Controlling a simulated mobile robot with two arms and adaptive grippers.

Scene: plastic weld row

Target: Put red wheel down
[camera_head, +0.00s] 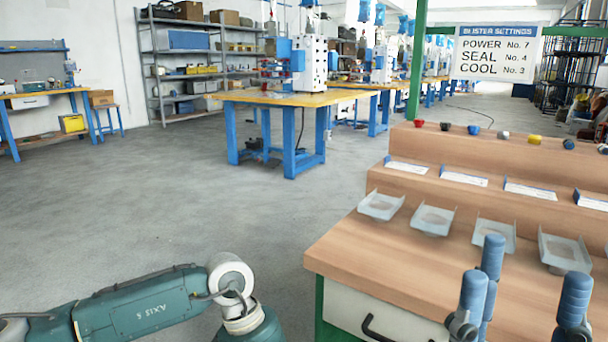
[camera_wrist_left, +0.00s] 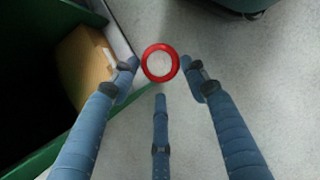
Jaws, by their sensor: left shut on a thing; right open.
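The red wheel (camera_wrist_left: 160,63), a red ring with a pale centre, shows in the left wrist view between the fingertips of my left gripper (camera_wrist_left: 163,72). The gripper is shut on it, and grey floor lies below. In the head view only my left arm shows at the bottom left; its gripper and the wheel are out of frame. My right gripper (camera_head: 522,300) is open and empty at the bottom right of the head view, its blue fingers upright in front of the wooden workbench (camera_head: 385,265).
Several clear blister trays (camera_head: 381,204) stand in a row on the bench, with label cards (camera_head: 408,166) behind. Small coloured knobs (camera_head: 535,140) line the top ledge. A settings sign (camera_head: 497,52) hangs above. A cardboard box (camera_wrist_left: 86,68) sits inside the green frame. The floor at left is clear.

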